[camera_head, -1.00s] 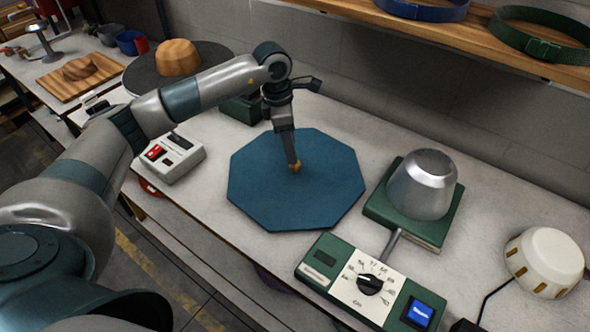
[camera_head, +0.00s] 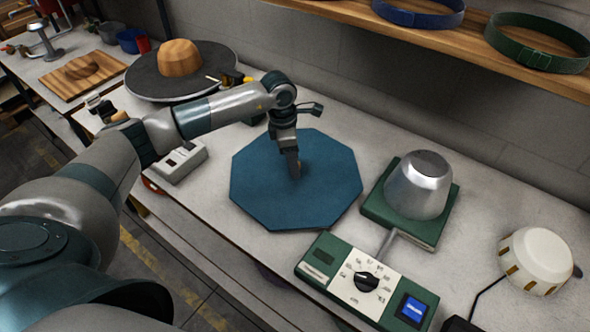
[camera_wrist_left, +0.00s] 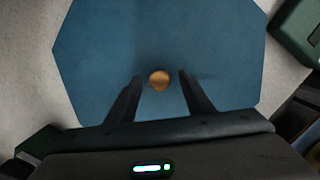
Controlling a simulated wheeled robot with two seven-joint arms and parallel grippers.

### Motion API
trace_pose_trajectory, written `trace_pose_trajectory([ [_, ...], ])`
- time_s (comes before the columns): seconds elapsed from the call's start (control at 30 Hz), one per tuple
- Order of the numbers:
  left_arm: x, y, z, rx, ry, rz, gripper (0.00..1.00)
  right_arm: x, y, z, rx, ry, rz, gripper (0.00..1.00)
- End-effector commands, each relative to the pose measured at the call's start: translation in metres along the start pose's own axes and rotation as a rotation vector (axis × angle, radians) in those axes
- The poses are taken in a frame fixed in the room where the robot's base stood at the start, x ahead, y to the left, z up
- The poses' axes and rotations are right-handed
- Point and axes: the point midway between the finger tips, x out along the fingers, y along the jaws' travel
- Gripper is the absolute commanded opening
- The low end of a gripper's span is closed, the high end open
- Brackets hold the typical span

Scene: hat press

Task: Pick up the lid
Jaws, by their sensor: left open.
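The lid (camera_head: 250,187) is a flat teal octagonal panel lying on the table. It also fills much of the left wrist view (camera_wrist_left: 90,50). A small round copper-coloured knob (camera_wrist_left: 159,79) stands at its middle. My left gripper (camera_head: 296,174) points down over the middle of the lid and mostly hides the knob in the head view. In the left wrist view my left gripper (camera_wrist_left: 160,76) is open, with the knob showing between its fingertips. Contact with the knob cannot be made out. My right gripper is not in view.
Right of the lid are a metal dome on a green base (camera_head: 418,184), a green control box with a dial (camera_head: 366,281) and a cream ridged dome (camera_head: 538,260). A white switch box (camera_head: 182,160) is at the left. A shelf with belts (camera_head: 470,35) overhangs the back.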

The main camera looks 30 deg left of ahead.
Motion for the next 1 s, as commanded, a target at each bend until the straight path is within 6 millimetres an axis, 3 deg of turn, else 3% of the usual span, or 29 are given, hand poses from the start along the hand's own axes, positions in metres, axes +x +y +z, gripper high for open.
trace_pose_trajectory([
  [0.53, 0.0037, 0.0005, 0.0001, 0.0, -0.001, 0.002, 0.47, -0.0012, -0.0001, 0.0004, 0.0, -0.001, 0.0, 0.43],
  [0.73, 0.0036, 0.0005, 0.0001, 0.0, -0.001, 0.001, 0.0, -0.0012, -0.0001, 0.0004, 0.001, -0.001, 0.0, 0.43],
  [1.0, 0.0031, 0.0007, 0.0003, 0.0, -0.002, 0.002, 0.0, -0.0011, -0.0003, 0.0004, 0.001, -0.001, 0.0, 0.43],
])
